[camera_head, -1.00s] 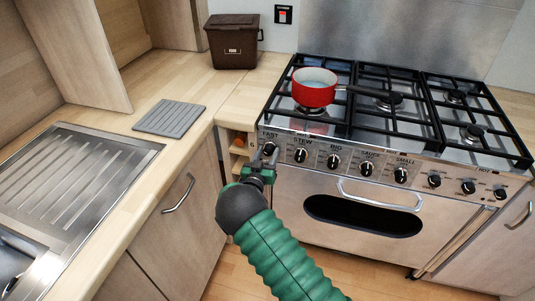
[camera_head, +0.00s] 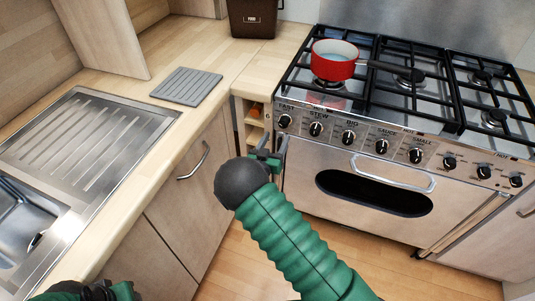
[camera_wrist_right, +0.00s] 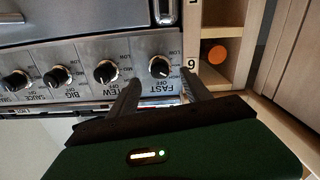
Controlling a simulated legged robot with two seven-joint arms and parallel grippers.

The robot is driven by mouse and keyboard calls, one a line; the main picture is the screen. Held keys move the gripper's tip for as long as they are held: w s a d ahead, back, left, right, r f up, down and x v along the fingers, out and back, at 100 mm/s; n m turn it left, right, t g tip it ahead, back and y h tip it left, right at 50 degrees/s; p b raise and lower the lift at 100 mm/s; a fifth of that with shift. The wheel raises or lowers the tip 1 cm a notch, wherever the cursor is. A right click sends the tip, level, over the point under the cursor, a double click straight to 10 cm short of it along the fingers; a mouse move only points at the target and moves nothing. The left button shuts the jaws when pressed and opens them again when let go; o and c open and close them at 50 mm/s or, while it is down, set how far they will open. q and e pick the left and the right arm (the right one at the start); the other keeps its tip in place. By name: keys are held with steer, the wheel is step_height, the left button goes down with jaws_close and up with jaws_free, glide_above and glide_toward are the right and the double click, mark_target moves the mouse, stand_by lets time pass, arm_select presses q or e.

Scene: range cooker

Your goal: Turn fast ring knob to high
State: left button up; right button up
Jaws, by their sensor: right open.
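The fast ring knob (camera_head: 284,121) is the black leftmost knob on the steel cooker front, under the label FAST. It also shows in the right wrist view (camera_wrist_right: 160,67), where the panel appears upside down. I cannot read its setting surely. My right gripper (camera_head: 271,147) is open and empty, just below and left of the knob in the head view. In the wrist view its two dark fingers (camera_wrist_right: 160,80) point toward the knob from either side, apparently without gripping it. My left gripper (camera_head: 98,291) shows only partly at the bottom left edge; its jaws are unclear.
More knobs (camera_head: 348,137) run right along the panel. The oven handle (camera_head: 392,174) sticks out below. The counter edge and cupboard (camera_head: 190,190) lie left of my right gripper.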

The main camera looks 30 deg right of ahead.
steer(key=v, duration=0.9)
steer(key=shift+s+a+p, duration=0.15)
steer(key=shift+a+p, duration=0.15)
steer(key=shift+f, duration=0.15)
